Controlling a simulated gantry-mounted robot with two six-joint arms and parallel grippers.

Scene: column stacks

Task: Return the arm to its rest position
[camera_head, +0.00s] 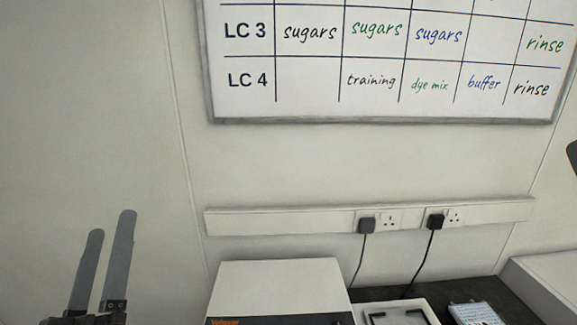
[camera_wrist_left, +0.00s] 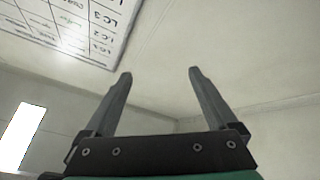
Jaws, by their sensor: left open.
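My left gripper (camera_head: 110,226) is raised at the lower left of the head view, its two grey fingers pointing up in front of the bare wall. In the left wrist view the gripper (camera_wrist_left: 160,75) shows from behind, with its fingers apart and nothing between them. It touches nothing that I can see. My right gripper cannot be made out; only a small dark shape shows at the right edge of the head view, and I cannot tell what it is.
A whiteboard schedule (camera_head: 330,118) hangs on the wall. Below it runs a socket rail (camera_head: 290,220) with two plugs. A white box-shaped instrument (camera_head: 280,285), a white tray (camera_head: 433,316) and a light rack (camera_head: 475,313) stand on the dark bench (camera_head: 385,292). Space around the left gripper is clear.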

